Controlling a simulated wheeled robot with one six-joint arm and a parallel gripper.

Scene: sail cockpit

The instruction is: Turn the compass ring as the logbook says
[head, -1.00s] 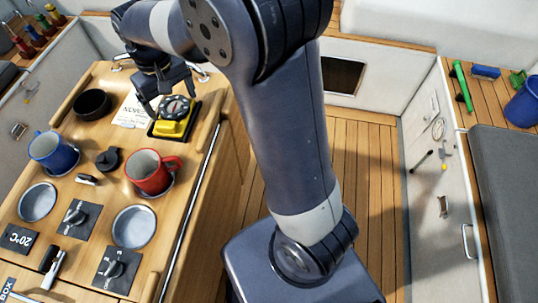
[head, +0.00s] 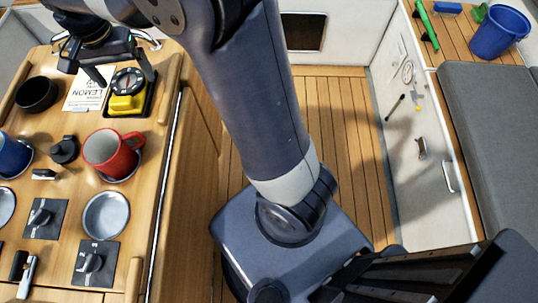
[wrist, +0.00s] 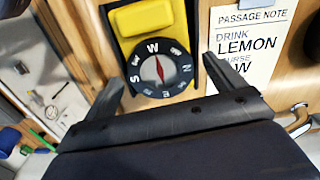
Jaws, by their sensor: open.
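The compass (head: 126,83) has a black dial ring in a yellow housing on a black base on the counter. In the wrist view, the compass ring (wrist: 160,69) shows W at the top, N at the right and S at the lower left, with a red needle at its centre. My gripper (head: 124,75) is open, with its fingers on either side of the ring; whether they touch it is unclear. It also shows in the wrist view (wrist: 163,76). The passage note (wrist: 248,45) reads "DRINK LEMON" and a course ending in W; a finger hides part of that line.
A black bowl (head: 36,95) stands left of the note. A red mug (head: 112,152), a blue mug (head: 12,155), a black knob (head: 64,149) and a metal dish (head: 106,215) are nearer on the counter. The wooden floor (head: 335,150) is clear.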

